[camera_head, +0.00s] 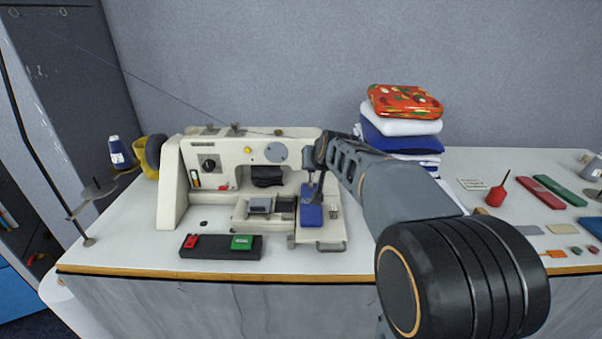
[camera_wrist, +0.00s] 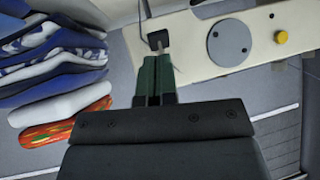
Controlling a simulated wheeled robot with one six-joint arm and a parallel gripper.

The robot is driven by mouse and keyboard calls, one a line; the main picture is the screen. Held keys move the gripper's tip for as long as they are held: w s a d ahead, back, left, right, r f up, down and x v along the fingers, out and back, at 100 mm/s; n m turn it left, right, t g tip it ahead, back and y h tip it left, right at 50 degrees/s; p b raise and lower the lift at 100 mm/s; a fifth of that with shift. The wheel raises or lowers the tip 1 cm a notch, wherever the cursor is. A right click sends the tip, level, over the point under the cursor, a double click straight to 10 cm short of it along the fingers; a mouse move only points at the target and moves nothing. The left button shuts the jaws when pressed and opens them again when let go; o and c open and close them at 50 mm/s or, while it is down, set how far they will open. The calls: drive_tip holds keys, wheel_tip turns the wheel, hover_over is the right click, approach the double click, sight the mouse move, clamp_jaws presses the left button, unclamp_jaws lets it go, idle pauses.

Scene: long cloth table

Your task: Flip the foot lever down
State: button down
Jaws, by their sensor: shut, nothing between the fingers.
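The cream sewing machine (camera_head: 225,160) stands on the table, with a blue cloth piece (camera_head: 311,214) under its needle area. My gripper (camera_head: 318,152) is at the right end of the machine's head. In the wrist view my gripper (camera_wrist: 154,92) is shut and empty, its two dark green fingers side by side. A small dark lever-like part (camera_wrist: 158,41) on a short metal stem sits just beyond the fingertips, at the end of the machine's head. It looks like the foot lever; whether the fingertips touch it I cannot tell. My arm covers this spot in the head view.
A stack of folded cloths (camera_head: 402,128) stands right of the machine, behind my arm. A thread stand (camera_head: 100,190) is at left. Small tools and a red oiler (camera_head: 497,194) lie at right.

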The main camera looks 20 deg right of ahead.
drive_tip(key=shift+d+r+p, duration=0.1)
drive_tip(key=shift+r+p, duration=0.1)
drive_tip(key=shift+p, duration=0.6)
drive_tip(key=shift+r, duration=0.1)
drive_tip(key=shift+r+p, duration=0.45)
drive_tip(key=shift+r, duration=0.15)
